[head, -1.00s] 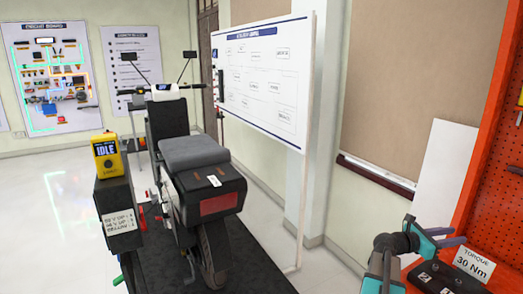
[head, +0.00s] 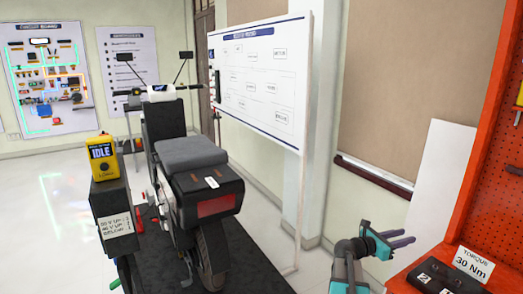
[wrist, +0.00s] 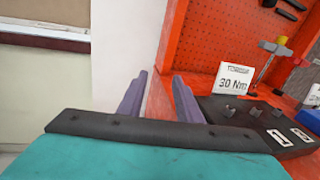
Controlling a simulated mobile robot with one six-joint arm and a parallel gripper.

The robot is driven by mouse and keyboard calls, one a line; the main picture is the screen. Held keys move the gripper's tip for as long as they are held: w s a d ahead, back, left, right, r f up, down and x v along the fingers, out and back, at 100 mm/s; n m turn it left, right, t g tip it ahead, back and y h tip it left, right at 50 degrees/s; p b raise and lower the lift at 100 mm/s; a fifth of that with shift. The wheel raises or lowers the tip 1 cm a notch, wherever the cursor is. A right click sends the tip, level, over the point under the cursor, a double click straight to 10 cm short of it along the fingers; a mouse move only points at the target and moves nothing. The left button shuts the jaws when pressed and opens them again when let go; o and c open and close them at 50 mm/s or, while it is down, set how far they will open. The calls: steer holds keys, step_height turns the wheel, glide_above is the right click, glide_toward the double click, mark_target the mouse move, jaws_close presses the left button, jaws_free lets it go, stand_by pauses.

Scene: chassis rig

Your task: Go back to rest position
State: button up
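My gripper (head: 402,239) is at the lower right of the head view, its purple fingers pointing right toward the orange bench. In the wrist view my gripper (wrist: 158,95) shows two purple fingers spread apart with a clear gap and nothing between them. The fingers are in the air, apart from the black box (head: 440,277) on the bench. That black box (wrist: 255,122) also shows at the right of the wrist view.
The orange bench with pegboard (head: 500,150) stands at the right, with a "30 Nm" torque card (head: 474,264). A scooter (head: 200,180) stands on a black mat beside a yellow "IDLE" device (head: 103,160). A whiteboard (head: 258,80) stands behind. Floor between mat and bench looks clear.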

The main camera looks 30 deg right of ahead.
steer(key=w+a+f+n+t+y, duration=0.1)
steer(key=w+a+f+t, duration=0.1)
steer(key=w+a+f, duration=0.5)
steer(key=w+a+f+n+t+y, duration=0.2)
steer(key=w+a+f, duration=0.1)
steer(key=a+f, duration=0.65)
steer(key=a+f+m+y, duration=0.1)
steer(key=a+f+y, duration=0.2)
steer(key=a+f, duration=1.15)
steer(key=s+a+f+m+g+y, duration=0.1)
steer(key=s+a+f+m+y, duration=0.1)
steer(key=s+a+f, duration=0.6)
steer(key=s+a+f+m+g+y, duration=0.25)
steer(key=a+f, duration=0.25)
steer(key=a, duration=0.5)
steer(key=s+a+f+m+g+y, duration=0.2)
steer(key=s+a+f+m+y, duration=0.2)
steer(key=s+a+m, duration=0.9)
steer(key=shift+s+a+f+m+y, duration=0.2)
steer(key=shift+a+m+y, duration=0.45)
steer(key=shift+a+y, duration=0.75)
